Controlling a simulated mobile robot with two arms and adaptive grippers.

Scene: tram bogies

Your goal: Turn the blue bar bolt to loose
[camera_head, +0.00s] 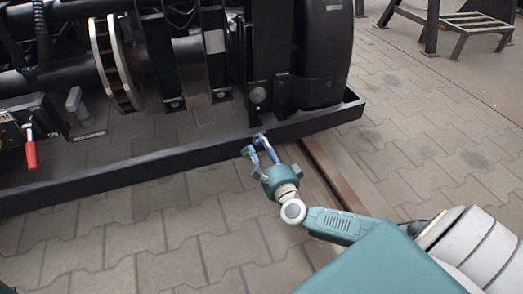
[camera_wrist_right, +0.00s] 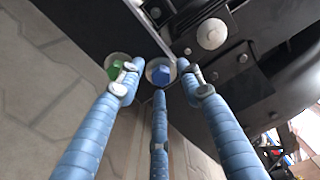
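The blue bar bolt (camera_wrist_right: 161,74) shows in the right wrist view as a blue head on a round pale washer, on the dark bar (camera_wrist_right: 95,25). A green bolt (camera_wrist_right: 115,68) sits left of it, partly behind a finger. My right gripper (camera_head: 254,144) is at the front bar of the bogie frame in the head view. In the wrist view its three blue fingers are spread around the blue bolt, with small gaps seeming to show; contact is unclear. In the head view the gripper hides the bolt. My left gripper is not in view.
The long black bar (camera_head: 120,168) runs along the bogie's front, with a black wheel cover (camera_head: 322,50) behind it. A box with a red-handled lever (camera_head: 30,152) is at left. A metal step (camera_head: 475,25) stands at upper right. The paved floor is otherwise clear.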

